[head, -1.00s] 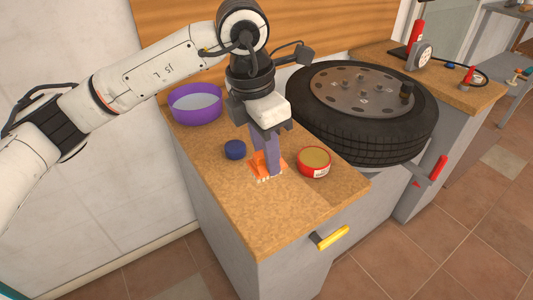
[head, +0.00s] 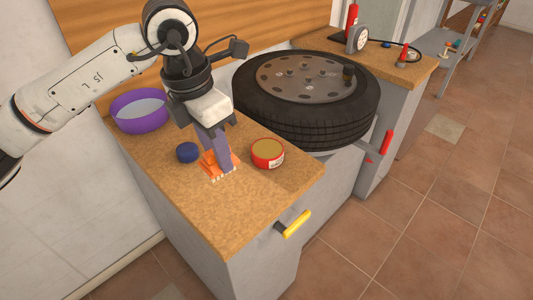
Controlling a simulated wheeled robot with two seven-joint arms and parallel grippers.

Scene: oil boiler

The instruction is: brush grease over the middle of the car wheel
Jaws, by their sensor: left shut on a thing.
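The car wheel (head: 305,98) lies flat with its grey, holed middle (head: 300,74) facing up, right of my left gripper. My left gripper (head: 221,158) points down over the wooden counter and is shut on an orange brush (head: 211,168). The brush's pale bristles are at the counter top; I cannot tell whether they touch it. An open red tin of yellowish grease (head: 268,153) stands just right of the brush. My right gripper is not in view.
A dark blue lid (head: 187,152) lies left of the brush. A purple bowl (head: 139,112) stands at the back left. A drawer with a yellow handle (head: 297,223) is below the counter (head: 240,215). A gauge (head: 357,38) stands behind the wheel. Tiled floor is clear at right.

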